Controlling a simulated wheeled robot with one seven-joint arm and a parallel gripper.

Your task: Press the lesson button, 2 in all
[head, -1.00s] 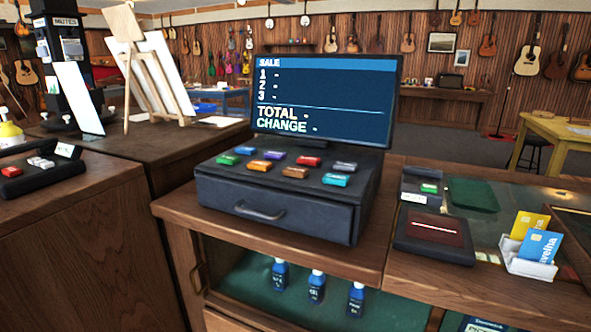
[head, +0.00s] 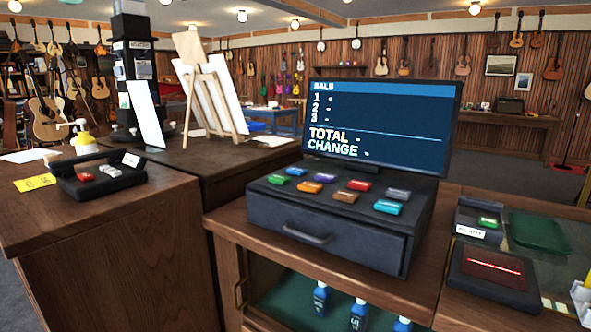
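A black cash register (head: 340,240) stands on the wooden counter, with a screen (head: 380,125) that reads SALE, lines 1 to 3, TOTAL and CHANGE, with no amounts. On its top are two rows of coloured buttons, among them a green button (head: 279,180), an orange button (head: 311,188), a brown button (head: 346,196), a teal button (head: 387,207), a red button (head: 359,185) and a grey button (head: 398,193). Their labels are too small to read, so I cannot tell which is the lesson button. My gripper is not in view.
On the left counter stand a black box with red and white buttons (head: 104,177), a pump bottle (head: 83,138) and a yellow card (head: 35,182). A wooden easel (head: 207,95) stands behind. Right of the register are a red-lit scanner (head: 494,268) and a green tray (head: 540,232).

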